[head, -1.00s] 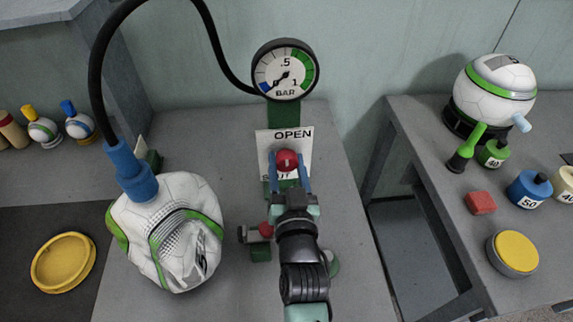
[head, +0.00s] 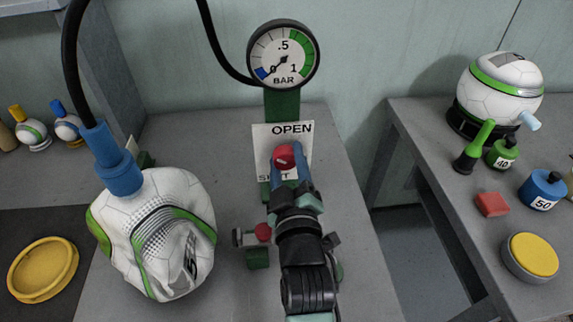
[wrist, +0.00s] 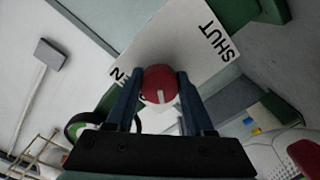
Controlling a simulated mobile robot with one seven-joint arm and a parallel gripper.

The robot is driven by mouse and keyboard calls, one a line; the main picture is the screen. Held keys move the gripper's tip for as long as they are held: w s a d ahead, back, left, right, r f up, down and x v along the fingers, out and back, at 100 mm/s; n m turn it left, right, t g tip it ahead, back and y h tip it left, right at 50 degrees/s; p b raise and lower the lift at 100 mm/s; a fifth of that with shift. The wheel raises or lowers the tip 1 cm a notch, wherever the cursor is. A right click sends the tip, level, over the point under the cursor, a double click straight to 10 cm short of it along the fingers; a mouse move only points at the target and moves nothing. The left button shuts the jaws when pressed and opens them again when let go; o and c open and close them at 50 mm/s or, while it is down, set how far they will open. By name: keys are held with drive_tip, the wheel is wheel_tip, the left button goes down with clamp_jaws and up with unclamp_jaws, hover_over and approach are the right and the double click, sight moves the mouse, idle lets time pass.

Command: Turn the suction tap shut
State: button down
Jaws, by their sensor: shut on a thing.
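The suction tap is a round red knob (head: 284,156) in front of a white plate (head: 264,141) marked OPEN at the top and SHUT lower down, partly hidden. My gripper (head: 286,163) is shut on the knob, one blue finger on each side. In the wrist view the knob (wrist: 160,85) sits between the fingertips of my gripper (wrist: 159,87), with a white mark on its face. There SHUT reads at the upper right of the plate (wrist: 178,45), and only the end of OPEN shows at the left.
A gauge (head: 283,55) above the plate reads near 0. A crumpled white and green ball (head: 160,235) stands left, joined by a blue fitting (head: 112,160) to a black hose. A smaller red knob (head: 263,232) is close left of my arm.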

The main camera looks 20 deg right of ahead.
drive_tip(key=n, duration=0.3)
drive_tip(key=shift+n+b, duration=0.3)
drive_tip(key=shift+b, duration=0.05)
drive_tip(key=shift+r+n, duration=0.1)
drive_tip(key=shift+n, duration=1.6)
drive_tip(key=shift+d, duration=0.1)
drive_tip(key=shift+c, duration=1.4)
unclamp_jaws()
drive_tip(key=v, duration=1.3)
